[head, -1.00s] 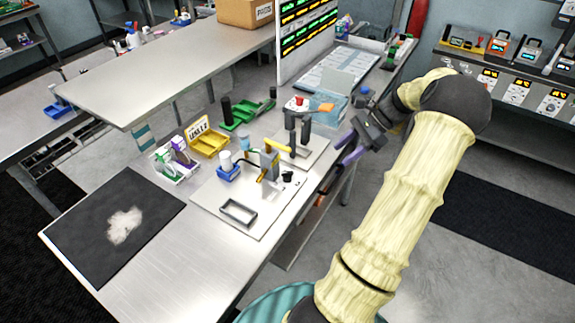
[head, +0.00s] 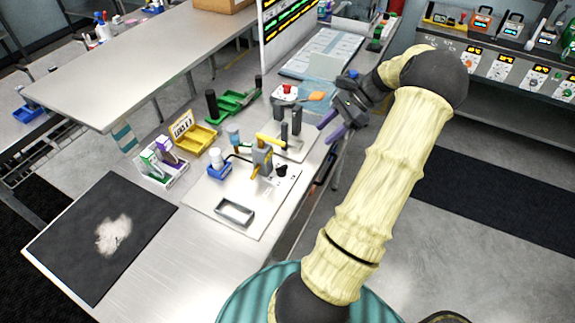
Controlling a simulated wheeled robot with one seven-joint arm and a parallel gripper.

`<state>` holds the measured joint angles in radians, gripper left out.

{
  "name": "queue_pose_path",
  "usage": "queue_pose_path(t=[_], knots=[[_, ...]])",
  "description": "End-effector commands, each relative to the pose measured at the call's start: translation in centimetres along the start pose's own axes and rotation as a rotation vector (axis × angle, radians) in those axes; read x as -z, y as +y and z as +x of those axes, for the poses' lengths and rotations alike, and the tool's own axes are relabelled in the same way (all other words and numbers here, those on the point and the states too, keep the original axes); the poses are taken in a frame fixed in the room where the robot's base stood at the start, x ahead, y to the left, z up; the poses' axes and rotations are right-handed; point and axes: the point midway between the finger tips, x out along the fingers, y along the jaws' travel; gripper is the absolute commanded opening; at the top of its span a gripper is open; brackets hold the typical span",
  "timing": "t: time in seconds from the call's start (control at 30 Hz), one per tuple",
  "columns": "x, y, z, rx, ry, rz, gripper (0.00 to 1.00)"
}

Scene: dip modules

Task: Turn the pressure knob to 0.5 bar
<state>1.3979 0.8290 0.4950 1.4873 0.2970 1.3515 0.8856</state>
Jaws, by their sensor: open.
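A small black knob (head: 281,171) stands on the white base board (head: 272,202) on the metal bench, just right of a grey and yellow device (head: 262,157). It may be the pressure knob; its scale and any reading are too small to tell. My gripper (head: 328,128) has two purple fingers. It is open and empty, above and to the right of the knob, near the bench's right edge, and apart from it.
Two dark posts (head: 290,128) and a red-topped device (head: 285,94) stand close to my gripper's left. A grey rectangular frame (head: 235,211), a blue holder with a white bottle (head: 218,164), and yellow (head: 200,138) and green bins (head: 235,102) are also on the bench. The aisle floor (head: 440,220) at right is clear.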

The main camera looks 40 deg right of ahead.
Motion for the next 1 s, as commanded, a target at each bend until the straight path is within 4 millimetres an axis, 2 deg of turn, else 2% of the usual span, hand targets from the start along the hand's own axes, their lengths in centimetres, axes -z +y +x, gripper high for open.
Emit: queue_pose_path(t=[0.8,1.0], knots=[[-0.3,0.1,13.9,-0.008,-0.005,-0.003,0.48],[-0.3,0.0,16.3,-0.005,-0.002,-0.004,0.48]])
